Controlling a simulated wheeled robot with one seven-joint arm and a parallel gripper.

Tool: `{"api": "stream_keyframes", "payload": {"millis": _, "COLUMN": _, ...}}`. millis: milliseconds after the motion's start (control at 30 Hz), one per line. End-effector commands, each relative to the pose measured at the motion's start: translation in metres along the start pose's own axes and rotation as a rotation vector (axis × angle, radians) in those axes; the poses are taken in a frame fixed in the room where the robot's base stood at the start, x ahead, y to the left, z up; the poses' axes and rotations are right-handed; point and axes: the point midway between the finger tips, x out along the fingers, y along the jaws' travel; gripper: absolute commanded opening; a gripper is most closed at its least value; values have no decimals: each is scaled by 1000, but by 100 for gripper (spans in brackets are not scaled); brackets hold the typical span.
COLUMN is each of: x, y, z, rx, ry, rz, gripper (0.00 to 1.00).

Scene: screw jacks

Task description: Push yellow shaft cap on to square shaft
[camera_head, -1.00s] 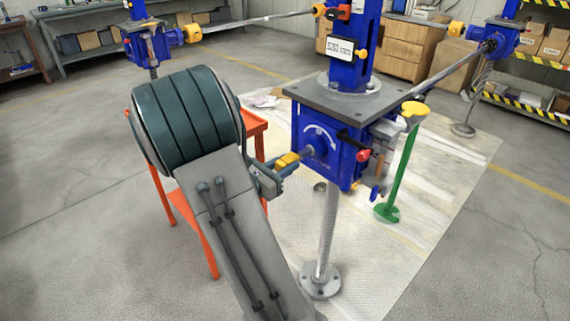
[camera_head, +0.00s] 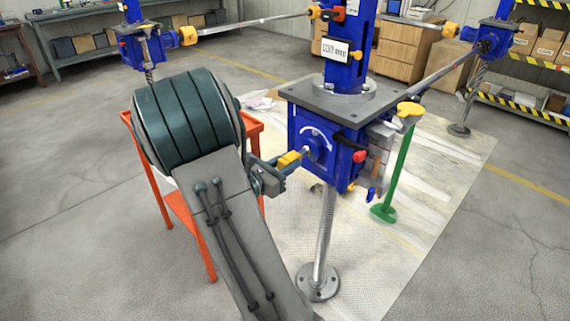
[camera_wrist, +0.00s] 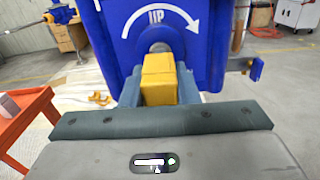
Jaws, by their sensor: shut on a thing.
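The yellow shaft cap (camera_head: 289,159) is held between the fingers of my gripper (camera_head: 278,168), in front of the blue gearbox of the near screw jack (camera_head: 322,148). In the wrist view the cap (camera_wrist: 159,80) sits between my two fingers, in line with the round hub (camera_wrist: 160,47) under the white UP arrow. The shaft (camera_head: 307,151) shows as a short grey piece between cap and gearbox in the head view. I cannot tell how far the cap is over the shaft, as its mouth is hidden.
An orange cart (camera_head: 254,128) stands behind my arm at the left. A red knob (camera_head: 360,156) and a green stand with a yellow top (camera_head: 397,160) are right of the gearbox. A threaded screw (camera_head: 325,235) runs below it to a floor flange.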

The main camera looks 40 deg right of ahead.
Motion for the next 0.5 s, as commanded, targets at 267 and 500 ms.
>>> {"api": "stream_keyframes", "payload": {"millis": 267, "x": 7, "y": 0, "z": 0, "rx": 0, "ry": 0, "rz": -1, "gripper": 6}}
{"api": "stream_keyframes", "payload": {"millis": 500, "x": 13, "y": 0, "z": 0, "rx": 0, "ry": -1, "rz": -1, "gripper": 6}}
